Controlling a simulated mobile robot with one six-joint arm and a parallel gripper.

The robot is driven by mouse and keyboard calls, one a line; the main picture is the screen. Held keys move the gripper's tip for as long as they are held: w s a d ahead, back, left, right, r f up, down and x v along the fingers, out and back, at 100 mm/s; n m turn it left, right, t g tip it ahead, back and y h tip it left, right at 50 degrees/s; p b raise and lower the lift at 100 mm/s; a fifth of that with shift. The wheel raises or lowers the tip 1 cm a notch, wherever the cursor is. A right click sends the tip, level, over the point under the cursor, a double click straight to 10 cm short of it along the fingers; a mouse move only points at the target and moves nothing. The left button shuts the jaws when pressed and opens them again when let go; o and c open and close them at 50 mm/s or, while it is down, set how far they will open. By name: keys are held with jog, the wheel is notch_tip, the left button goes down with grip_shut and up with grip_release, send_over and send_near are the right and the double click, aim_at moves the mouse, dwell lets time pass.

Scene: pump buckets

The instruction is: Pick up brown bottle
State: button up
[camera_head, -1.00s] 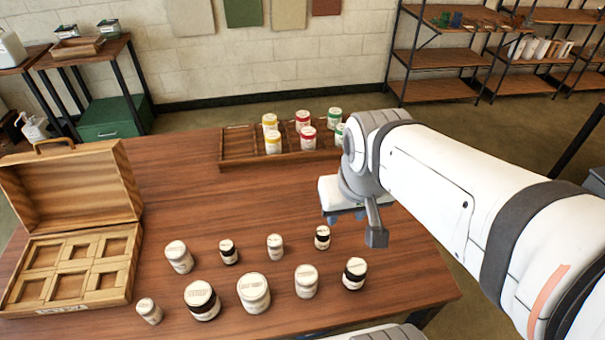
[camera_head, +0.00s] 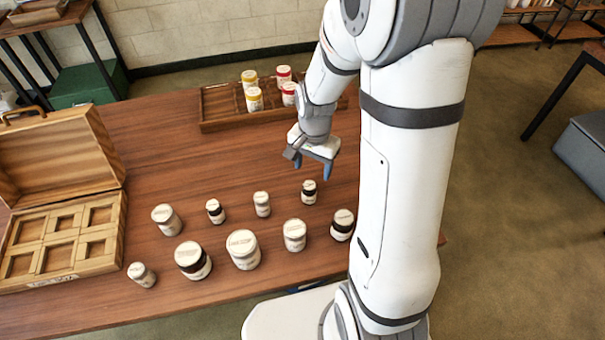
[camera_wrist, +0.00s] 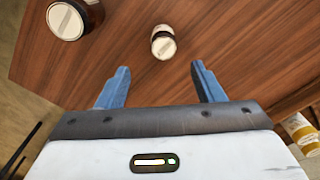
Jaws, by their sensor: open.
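Several dark brown bottles with white caps and labels stand upright on the table. A small one (camera_head: 309,192) stands just in front of and below my gripper (camera_head: 313,167) in the head view; a larger one (camera_head: 342,225) is at its right front. Others are a small one (camera_head: 215,211) and a large one (camera_head: 193,260) to the left.
Pale jars (camera_head: 243,250) stand among the bottles on the wooden table (camera_head: 130,310). An open wooden case (camera_head: 60,235) with square compartments is at the left. A divided tray (camera_head: 225,105) with yellow- and red-capped jars is behind my gripper.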

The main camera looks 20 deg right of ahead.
aim_at(310, 185)
notch_tip(310, 185, down, 4)
jog(key=shift+w+r, duration=0.15)
jog(key=shift+r, duration=0.1)
jog(key=shift+a+f+p, duration=0.15)
jog(key=shift+f+p, duration=0.1)
jog(key=shift+f, duration=1.1)
jog(key=shift+a+f+p, duration=0.15)
jog(key=shift+f+p, duration=0.1)
jog(key=shift+f, duration=1.1)
jog(key=shift+c, duration=0.5)
jog(key=c, duration=1)
